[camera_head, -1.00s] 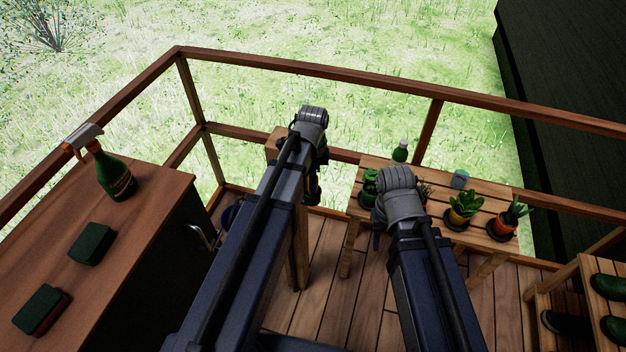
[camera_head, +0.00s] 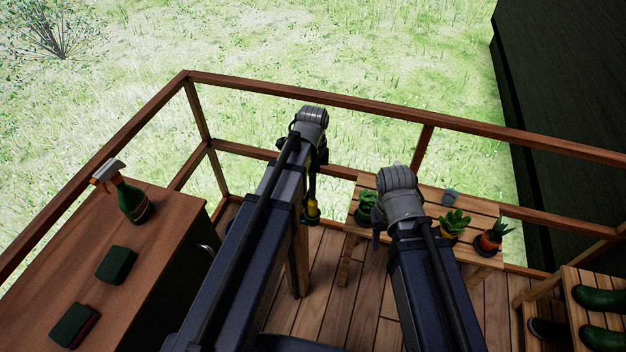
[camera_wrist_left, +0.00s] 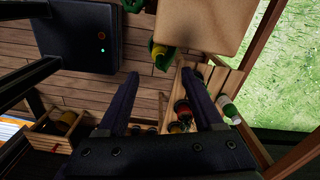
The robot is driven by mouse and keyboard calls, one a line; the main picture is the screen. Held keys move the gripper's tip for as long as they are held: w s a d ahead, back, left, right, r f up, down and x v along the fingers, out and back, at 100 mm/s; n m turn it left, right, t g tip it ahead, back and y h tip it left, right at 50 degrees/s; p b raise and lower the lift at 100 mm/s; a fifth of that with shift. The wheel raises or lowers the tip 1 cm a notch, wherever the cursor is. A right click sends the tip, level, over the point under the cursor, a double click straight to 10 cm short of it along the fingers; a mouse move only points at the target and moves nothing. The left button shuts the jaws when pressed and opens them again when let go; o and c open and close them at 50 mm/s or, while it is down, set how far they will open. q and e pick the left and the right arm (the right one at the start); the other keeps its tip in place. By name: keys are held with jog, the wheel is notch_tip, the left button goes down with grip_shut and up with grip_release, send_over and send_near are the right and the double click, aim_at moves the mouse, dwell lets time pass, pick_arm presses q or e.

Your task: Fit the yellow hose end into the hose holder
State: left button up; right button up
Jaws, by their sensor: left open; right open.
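The yellow hose end (camera_wrist_left: 160,56) shows in the left wrist view beside a tan wooden post (camera_wrist_left: 204,22), with green hose (camera_wrist_left: 168,46) around it. In the head view, a yellow piece (camera_head: 312,206) with dark green by it shows just below my left wrist. My left gripper (camera_wrist_left: 162,76) is open and empty, its fingers pointing toward the hose end and apart from it. I cannot make out the hose holder clearly. My right gripper (camera_head: 377,222) is mostly hidden under its wrist, over the left part of the plant bench.
A wooden railing (camera_head: 300,92) encloses the deck. A counter (camera_head: 60,230) with a spray bottle (camera_head: 130,200) and two sponges stands at left. A shoe rack (camera_head: 560,310) stands at lower right.

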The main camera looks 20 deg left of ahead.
pick_arm(q)
jog(key=s+d+n+y, duration=0.1)
jog(key=s+d+n, duration=0.9)
jog(key=s, duration=0.4)
jog(key=shift+s+d+n, duration=0.2)
jog(key=shift+d+n, duration=0.05)
jog(key=shift+n, duration=0.55)
jog(key=shift+r, duration=0.1)
jog(key=shift+f+b, duration=0.45)
jog(key=shift+b, duration=0.1)
jog(key=shift+r, duration=0.1)
